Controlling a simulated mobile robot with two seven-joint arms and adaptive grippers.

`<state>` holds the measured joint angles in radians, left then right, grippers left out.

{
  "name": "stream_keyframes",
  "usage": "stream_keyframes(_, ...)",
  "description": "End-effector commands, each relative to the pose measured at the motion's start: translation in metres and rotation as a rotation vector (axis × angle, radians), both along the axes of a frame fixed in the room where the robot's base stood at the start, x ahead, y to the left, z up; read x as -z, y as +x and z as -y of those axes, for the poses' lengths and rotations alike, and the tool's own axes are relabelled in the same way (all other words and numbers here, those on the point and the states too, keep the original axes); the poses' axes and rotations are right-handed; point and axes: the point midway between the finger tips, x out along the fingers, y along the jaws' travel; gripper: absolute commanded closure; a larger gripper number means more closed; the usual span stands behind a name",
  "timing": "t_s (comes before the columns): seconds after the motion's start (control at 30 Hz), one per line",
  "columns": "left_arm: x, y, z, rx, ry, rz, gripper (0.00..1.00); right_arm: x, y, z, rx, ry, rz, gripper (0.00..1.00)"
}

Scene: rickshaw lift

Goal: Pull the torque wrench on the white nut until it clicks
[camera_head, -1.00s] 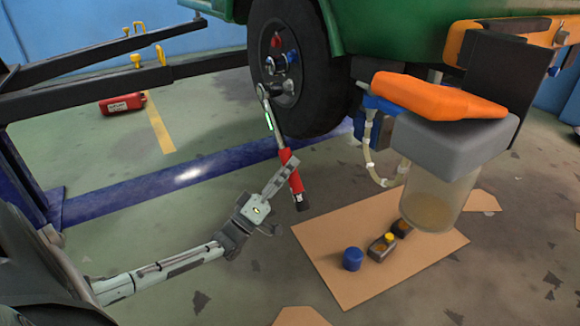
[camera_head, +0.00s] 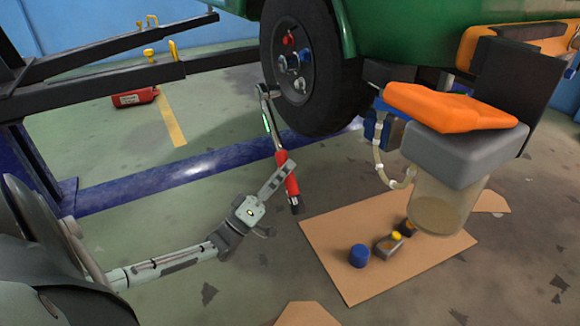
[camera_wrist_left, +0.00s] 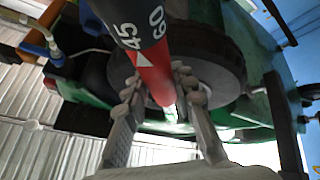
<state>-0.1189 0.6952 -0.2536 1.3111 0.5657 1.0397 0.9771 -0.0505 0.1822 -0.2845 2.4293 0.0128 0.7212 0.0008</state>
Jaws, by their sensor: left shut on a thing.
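The torque wrench (camera_head: 282,160) hangs down from the wheel, slightly tilted, with a red grip and a black end. Its head is at the wheel hub, on the left side; the nut under it is hidden, so I cannot tell its colour. Red and blue nuts (camera_head: 291,61) show on the hub. My left gripper (camera_head: 277,178) is shut on the wrench's red grip. In the left wrist view, the red and black handle (camera_wrist_left: 150,70), marked 45 and 60, lies between the fingers. My right gripper is not in view.
The black tyre (camera_head: 335,90) is under a green vehicle body. A cardboard sheet (camera_head: 340,275) with a blue cap and small bottles lies right of the wrench. Dark lift arms (camera_head: 90,95) reach in from the left.

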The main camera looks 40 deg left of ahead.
Motion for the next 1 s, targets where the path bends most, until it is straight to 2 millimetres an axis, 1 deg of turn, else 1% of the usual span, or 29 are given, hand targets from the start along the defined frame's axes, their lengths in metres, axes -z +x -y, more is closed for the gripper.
stream_keyframes(0.03,-0.004,-0.004,-0.002,0.001,0.001,0.004,1.00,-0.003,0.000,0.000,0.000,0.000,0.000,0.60)
stream_keyframes(0.6,-0.003,-0.042,-0.017,-0.001,0.001,0.004,1.00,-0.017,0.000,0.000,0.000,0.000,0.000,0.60)
stream_keyframes(0.73,-0.002,-0.045,-0.019,0.000,0.002,0.005,1.00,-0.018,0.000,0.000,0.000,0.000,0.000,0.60)
stream_keyframes(1.0,-0.002,-0.045,-0.019,0.000,0.001,0.006,1.00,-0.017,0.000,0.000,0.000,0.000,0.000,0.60)
